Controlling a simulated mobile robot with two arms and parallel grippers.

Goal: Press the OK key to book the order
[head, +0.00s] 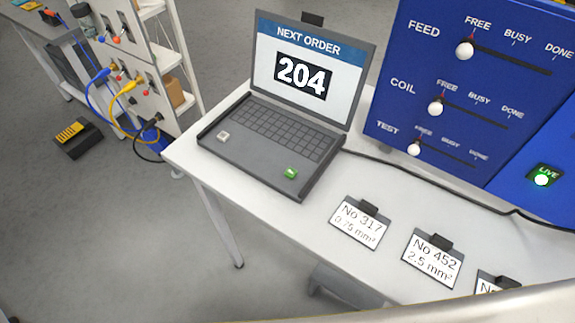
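An open grey laptop (262,160) stands on the white table, its screen (303,75) reading "NEXT ORDER" and "204". A small green key (290,173) sits on the front right of its deck, below the keyboard. Its lettering is too small to read surely; it is the likely OK key. A pale key (223,136) sits at the deck's front left. Neither gripper shows in the head view, and nothing covers the green key.
A blue panel (430,150) with FEED, COIL and TEST sliders stands right of the laptop, beside a lit green LIVE button (541,179). Cards No 317 (358,223) and No 452 (433,259) lie along the table's front. A black cable (430,172) runs behind them.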

